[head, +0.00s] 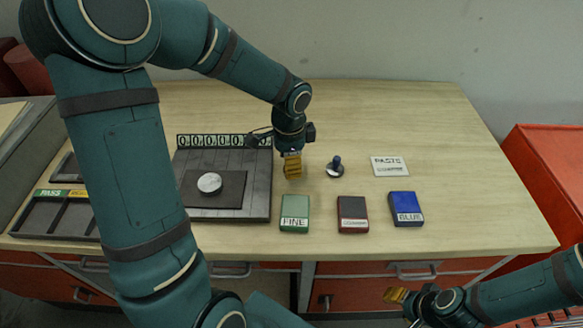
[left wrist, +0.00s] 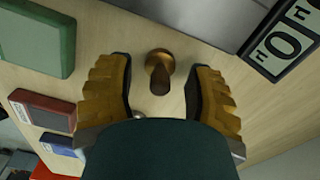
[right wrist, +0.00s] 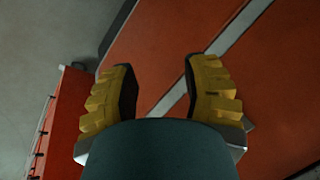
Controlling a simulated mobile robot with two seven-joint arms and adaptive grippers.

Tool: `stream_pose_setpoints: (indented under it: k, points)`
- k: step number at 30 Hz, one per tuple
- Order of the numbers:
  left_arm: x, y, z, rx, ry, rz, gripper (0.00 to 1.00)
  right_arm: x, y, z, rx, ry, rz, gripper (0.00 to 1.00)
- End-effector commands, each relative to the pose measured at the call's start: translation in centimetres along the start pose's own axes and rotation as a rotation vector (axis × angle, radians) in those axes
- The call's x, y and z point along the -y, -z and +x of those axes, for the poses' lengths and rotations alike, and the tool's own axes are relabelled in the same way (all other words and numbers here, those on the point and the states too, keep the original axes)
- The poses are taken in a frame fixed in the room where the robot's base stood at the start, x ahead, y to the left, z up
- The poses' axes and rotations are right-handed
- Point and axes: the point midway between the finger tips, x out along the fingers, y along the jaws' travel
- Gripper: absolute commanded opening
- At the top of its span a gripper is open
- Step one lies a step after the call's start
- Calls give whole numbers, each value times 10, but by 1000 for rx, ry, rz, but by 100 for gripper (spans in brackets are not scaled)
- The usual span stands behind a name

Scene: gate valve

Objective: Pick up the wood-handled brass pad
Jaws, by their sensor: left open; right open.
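The brass pad with its wooden handle (left wrist: 159,72) stands on the table in the left wrist view. It appears between the fingers of my left gripper (left wrist: 158,75), which is open and points down over it; the fingers do not visibly touch it. In the head view, my left gripper (head: 292,166) is low over the table, right of the dark board, and hides the pad. My right gripper (head: 396,295) is open and empty in front of the table. The right wrist view shows its fingers (right wrist: 158,68) over red surfaces with nothing between them.
Green (head: 295,213), dark red (head: 352,214) and blue (head: 405,208) blocks line the front. A dark board (head: 243,190) with a round disc (head: 209,183) lies left. The table's back right is clear.

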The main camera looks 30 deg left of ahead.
Motion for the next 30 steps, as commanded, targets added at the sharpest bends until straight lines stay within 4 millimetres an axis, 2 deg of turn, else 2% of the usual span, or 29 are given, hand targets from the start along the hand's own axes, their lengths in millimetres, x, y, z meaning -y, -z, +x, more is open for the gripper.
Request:
stream_pose_setpoints:
  k: [2,3,7,22,26,30]
  points:
    - [0,0,-1,0,0,0,52,0,0,-1,0,0,0,47]
    - [0,0,-1,0,0,0,44,0,0,-1,0,0,0,47]
    - [0,0,-1,0,0,0,0,0,0,-1,-1,0,0,47]
    - [0,0,-4,1,0,-1,0,1,1,-2,-1,0,0,47]
    - [0,0,-20,-1,2,-1,0,2,2,-6,-4,0,1,47]
    - [1,0,-49,-2,3,-1,0,4,5,-12,-10,-1,3,47]
